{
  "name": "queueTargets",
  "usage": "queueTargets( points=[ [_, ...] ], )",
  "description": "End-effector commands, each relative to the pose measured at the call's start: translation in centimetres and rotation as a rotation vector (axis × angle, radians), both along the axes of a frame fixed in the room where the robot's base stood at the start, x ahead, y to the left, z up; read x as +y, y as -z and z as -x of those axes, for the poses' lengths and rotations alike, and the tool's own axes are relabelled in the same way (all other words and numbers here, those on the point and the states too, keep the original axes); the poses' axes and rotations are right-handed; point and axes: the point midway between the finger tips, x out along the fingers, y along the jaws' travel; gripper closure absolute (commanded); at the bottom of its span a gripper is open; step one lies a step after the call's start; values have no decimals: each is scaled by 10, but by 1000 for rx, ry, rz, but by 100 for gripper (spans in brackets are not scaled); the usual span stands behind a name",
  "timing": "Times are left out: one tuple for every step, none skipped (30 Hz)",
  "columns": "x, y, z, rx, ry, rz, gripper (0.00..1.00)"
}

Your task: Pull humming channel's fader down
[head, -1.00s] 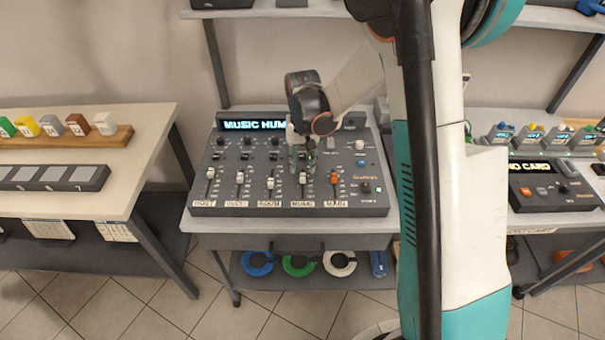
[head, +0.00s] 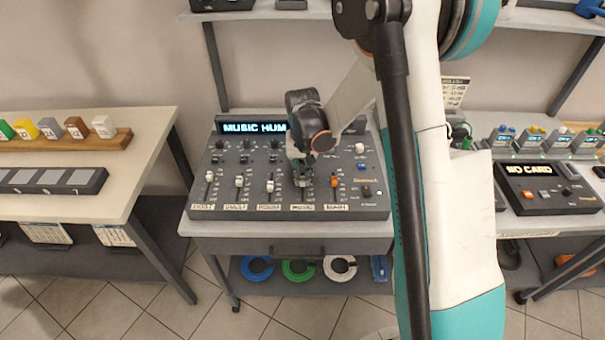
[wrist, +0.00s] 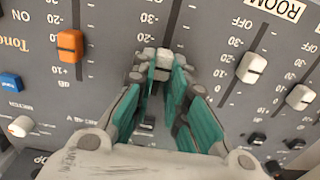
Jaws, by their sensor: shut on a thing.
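The grey mixer (head: 230,160) stands on the middle table, and its display (head: 253,127) reads "MUSIC HUM", the rest hidden by my arm. My gripper (head: 302,180) is low over the MUSIC channel, above the MUSIC label (head: 302,207), and hides that channel's fader in the head view. In the wrist view my gripper (wrist: 160,75) is shut, its teal pads on both sides of the pale MUSIC fader cap (wrist: 158,57). The white ROOM fader (wrist: 251,67) and orange MAIN fader (wrist: 70,45) are on either side, apart from the fingers.
The HOST fader (head: 209,176) and GUEST fader (head: 239,181) stand further left. Knobs fill the panel's upper part. A table with coloured blocks (head: 75,127) is at left; another console (head: 545,185) is at right. Cable coils (head: 299,269) lie on the shelf below.

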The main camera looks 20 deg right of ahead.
Motion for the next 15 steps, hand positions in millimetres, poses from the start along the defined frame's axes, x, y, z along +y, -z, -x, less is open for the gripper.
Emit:
queueTargets(
  points=[
    [1,0,2,0,0,0,100],
    [1,0,4,0,0,0,100],
    [3,0,9,0,-1,0,100],
    [5,0,13,0,-1,0,100],
    [7,1,19,0,-1,0,100],
    [9,1,27,0,-1,0,100],
    [11,1,32,0,-2,0,100],
    [13,1,38,0,-2,0,100],
    [15,1,45,0,-2,0,100],
    [16,1,49,0,-2,0,100],
    [17,1,52,0,-2,0,100],
    [19,1,56,0,-1,0,100],
    [19,0,59,0,-1,0,100],
    [20,0,60,0,0,0,100],
    [20,0,62,0,0,0,100]
  ],
)
